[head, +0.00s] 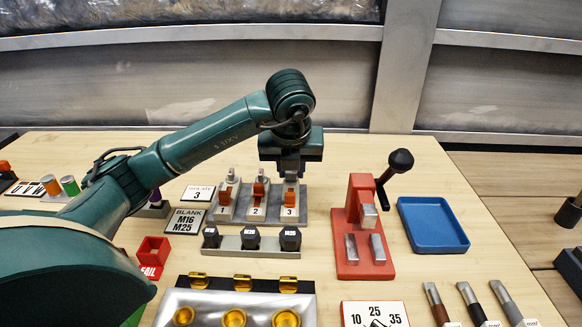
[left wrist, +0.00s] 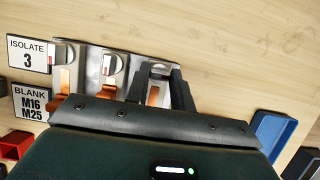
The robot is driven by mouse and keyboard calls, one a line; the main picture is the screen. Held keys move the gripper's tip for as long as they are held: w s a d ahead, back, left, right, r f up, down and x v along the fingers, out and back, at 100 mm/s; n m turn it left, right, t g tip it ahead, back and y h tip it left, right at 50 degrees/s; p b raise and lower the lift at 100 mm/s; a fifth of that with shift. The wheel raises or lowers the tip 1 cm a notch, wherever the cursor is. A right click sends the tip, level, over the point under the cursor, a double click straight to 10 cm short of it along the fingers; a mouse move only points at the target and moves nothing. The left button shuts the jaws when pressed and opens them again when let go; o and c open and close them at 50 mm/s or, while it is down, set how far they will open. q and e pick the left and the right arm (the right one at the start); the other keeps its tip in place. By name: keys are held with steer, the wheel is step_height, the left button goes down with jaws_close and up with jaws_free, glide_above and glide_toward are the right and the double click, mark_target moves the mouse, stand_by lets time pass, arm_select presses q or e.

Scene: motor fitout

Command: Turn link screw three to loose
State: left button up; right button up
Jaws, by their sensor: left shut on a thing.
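Three link stations stand in a row on the table, numbered 1, 2 and 3 from left to right in the head view. Station three (head: 289,212) is the rightmost, with an orange link (head: 291,196). My left gripper (head: 290,172) points down at its back end. In the left wrist view the gripper (left wrist: 160,80) has its fingers on either side of the grey screw three (left wrist: 160,70) and is shut on it. The fingers hide part of the screw, and its setting cannot be read. My right gripper is not in view.
An "ISOLATE 3" sign (head: 199,193) stands left of the stations. A rack of dark numbered blocks (head: 250,240) lies in front. A red press (head: 362,230) with a black-knobbed lever and a blue tray (head: 432,225) are to the right. The table behind the stations is clear.

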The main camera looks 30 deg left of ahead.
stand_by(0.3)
arm_select(q)
steer(key=o, duration=1)
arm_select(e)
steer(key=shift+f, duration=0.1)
arm_select(q)
steer(key=shift+r, duration=0.1)
steer(key=shift+s+d+r, duration=0.1)
steer(key=shift+r, duration=0.25)
steer(key=p+v, duration=0.4)
steer(key=v, duration=0.8)
steer(key=shift+s+r, duration=0.1)
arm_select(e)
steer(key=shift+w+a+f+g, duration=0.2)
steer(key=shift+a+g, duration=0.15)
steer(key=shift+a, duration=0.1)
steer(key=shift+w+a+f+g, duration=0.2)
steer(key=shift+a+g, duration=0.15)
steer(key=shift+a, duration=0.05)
arm_select(q)
steer(key=shift+d, duration=0.1)
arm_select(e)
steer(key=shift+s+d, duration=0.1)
